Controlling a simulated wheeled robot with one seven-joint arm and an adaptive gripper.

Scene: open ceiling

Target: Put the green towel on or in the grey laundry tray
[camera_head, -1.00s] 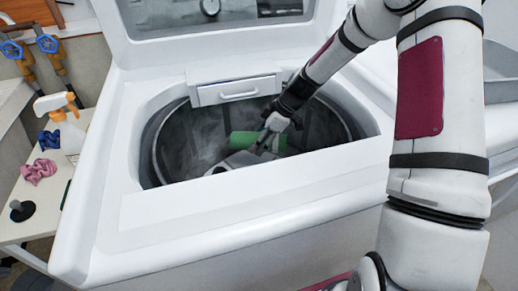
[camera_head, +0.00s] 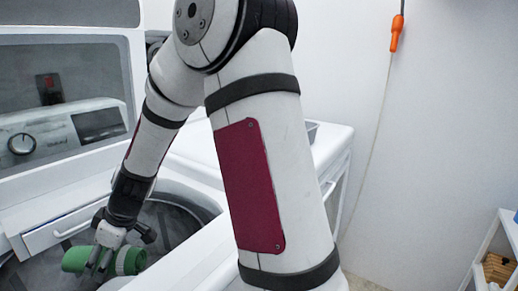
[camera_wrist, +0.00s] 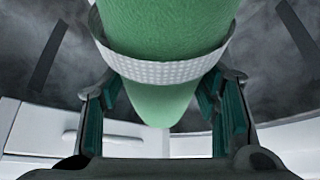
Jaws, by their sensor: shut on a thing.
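The green towel (camera_head: 76,260) is a roll with a pale dotted band around it. My gripper (camera_head: 103,266) is shut on the towel, with its fingers across the roll near the middle. In the wrist view the towel (camera_wrist: 165,25) lies between the fingers of my gripper (camera_wrist: 165,105), its band (camera_wrist: 165,70) facing the camera. The towel is over or within the washer's round opening; its exact height is unclear. A small grey piece that looks like the grey laundry tray (camera_head: 312,131) shows on a white top behind my arm, mostly hidden.
The top-loading washer (camera_head: 190,255) is at the left with its lid (camera_head: 70,70) raised. Its rim surrounds the towel. A white surface (camera_head: 335,145) extends to the right of it. A white shelf (camera_head: 490,255) stands at the far right, and an orange-handled thing (camera_head: 397,33) hangs on the wall.

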